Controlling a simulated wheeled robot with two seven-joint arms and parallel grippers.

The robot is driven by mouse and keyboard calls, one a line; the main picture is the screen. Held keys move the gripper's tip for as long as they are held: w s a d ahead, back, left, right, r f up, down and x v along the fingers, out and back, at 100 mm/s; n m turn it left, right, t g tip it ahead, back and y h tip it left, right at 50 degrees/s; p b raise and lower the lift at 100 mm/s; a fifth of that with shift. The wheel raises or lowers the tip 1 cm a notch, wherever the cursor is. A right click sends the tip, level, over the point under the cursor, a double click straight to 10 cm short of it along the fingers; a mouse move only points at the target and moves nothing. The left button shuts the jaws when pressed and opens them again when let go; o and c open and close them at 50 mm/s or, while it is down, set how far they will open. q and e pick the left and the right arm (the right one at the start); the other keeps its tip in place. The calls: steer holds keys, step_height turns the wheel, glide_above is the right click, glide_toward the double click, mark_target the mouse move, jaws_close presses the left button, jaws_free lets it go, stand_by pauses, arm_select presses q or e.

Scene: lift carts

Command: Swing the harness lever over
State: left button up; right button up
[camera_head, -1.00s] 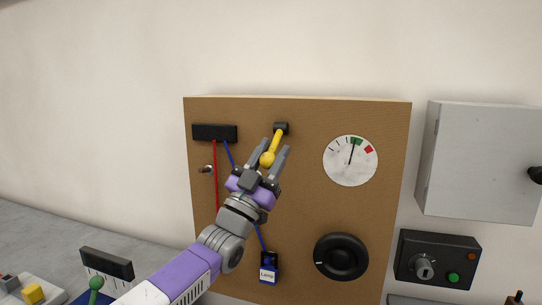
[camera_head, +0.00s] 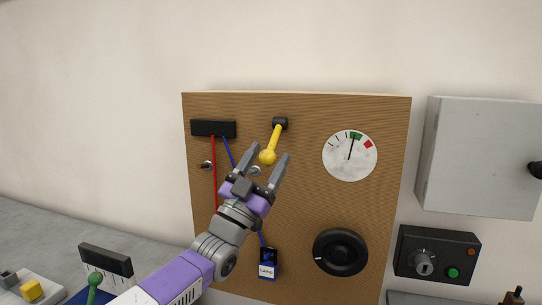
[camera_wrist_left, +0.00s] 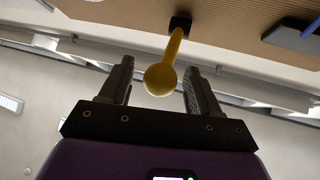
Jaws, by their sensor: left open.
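The harness lever is a yellow lever (camera_head: 272,145) with a ball end on a black pivot block, high on the brown board (camera_head: 300,220). It hangs down and slightly left from its pivot. My left gripper (camera_head: 268,157) is open, its fingertips on either side of the ball end in the head view. In the left wrist view the yellow ball (camera_wrist_left: 160,79) lies between the two open fingers (camera_wrist_left: 158,85), with a visible space to each finger. My right gripper is not in view.
The board also carries a black terminal block (camera_head: 213,129) with red and blue wires, a dial gauge (camera_head: 350,155), a black knob (camera_head: 340,252) and a blue tag (camera_head: 268,264). A grey cabinet (camera_head: 480,158) and a black switch box (camera_head: 437,256) are to the right.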

mark_target(261, 276)
arm_select(q)
steer(key=shift+b+v, duration=0.3)
steer(key=shift+v, duration=2.35)
